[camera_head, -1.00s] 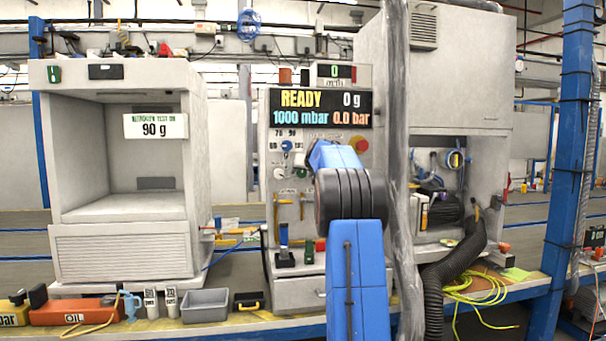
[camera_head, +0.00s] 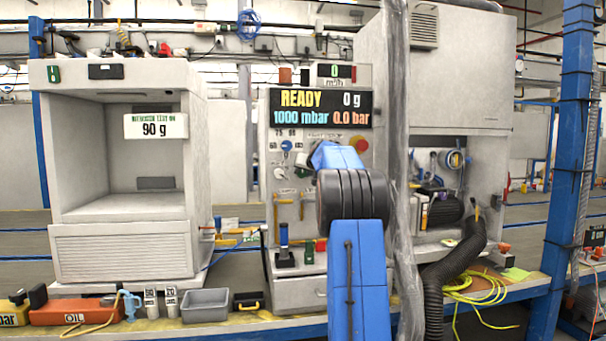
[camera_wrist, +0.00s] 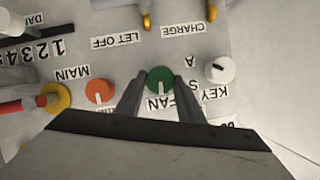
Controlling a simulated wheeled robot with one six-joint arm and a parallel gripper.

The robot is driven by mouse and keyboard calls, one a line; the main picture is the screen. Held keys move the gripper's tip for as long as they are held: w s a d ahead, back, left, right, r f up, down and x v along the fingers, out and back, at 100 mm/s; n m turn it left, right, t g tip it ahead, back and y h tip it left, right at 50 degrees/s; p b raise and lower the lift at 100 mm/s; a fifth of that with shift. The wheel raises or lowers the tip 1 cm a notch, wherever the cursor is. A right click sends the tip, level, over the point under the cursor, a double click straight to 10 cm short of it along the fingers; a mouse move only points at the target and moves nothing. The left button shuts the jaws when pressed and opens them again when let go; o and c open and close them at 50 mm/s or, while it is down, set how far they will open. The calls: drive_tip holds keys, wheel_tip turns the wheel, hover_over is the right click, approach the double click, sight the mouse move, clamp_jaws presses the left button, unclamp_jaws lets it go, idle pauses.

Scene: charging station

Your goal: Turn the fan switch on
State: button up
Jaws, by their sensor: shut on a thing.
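The fan switch is a green round knob (camera_wrist: 160,79) with a pale pointer mark, above the upside-down FAN label in the wrist view. The mark points down in that picture. My gripper (camera_wrist: 159,88) has its two dark fingers on either side of this knob and is shut on it. The knob's lower edge and part of the label lie close between the fingers. In the head view, my blue and black arm hides the gripper and the switch on the panel (camera_head: 283,216).
In the wrist view, an orange knob (camera_wrist: 99,91) sits just left of my left finger and a white key switch (camera_wrist: 219,69) to the right. A yellow-ringed red knob (camera_wrist: 54,98) is farther left. In the head view, a plastic-wrapped column (camera_head: 399,180) stands close right of my arm.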

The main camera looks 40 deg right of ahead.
drive_tip(key=m, duration=0.1)
drive_tip(key=m+t+y, duration=0.1)
drive_tip(key=m, duration=0.1)
drive_tip(key=shift+s+d+f, duration=0.1)
drive_tip(key=shift+s+d, duration=0.05)
drive_tip(key=shift+d, duration=0.05)
drive_tip(key=m+t+y, duration=0.1)
drive_tip(key=m, duration=0.2)
drive_tip(key=shift+d+f+t, duration=0.1)
drive_tip(key=shift+f+t, duration=0.05)
drive_tip(key=shift+t, duration=0.25)
drive_tip(key=m, duration=0.1)
drive_tip(key=m+t, duration=0.2)
drive_tip(key=m, duration=0.1)
drive_tip(key=shift+f+y, duration=0.25)
drive_tip(key=shift+y, duration=0.15)
drive_tip(key=shift+f+m+t, duration=0.15)
drive_tip(key=shift+m+t, duration=0.45)
drive_tip(key=shift+m, duration=1)
drive_tip(key=o, duration=1)
drive_tip(key=shift+o, duration=0.2)
drive_tip(key=s+a+f, duration=0.1)
drive_tip(key=s+a, duration=0.2)
drive_tip(key=s, duration=1.4)
drive_tip(key=shift+f, duration=0.15)
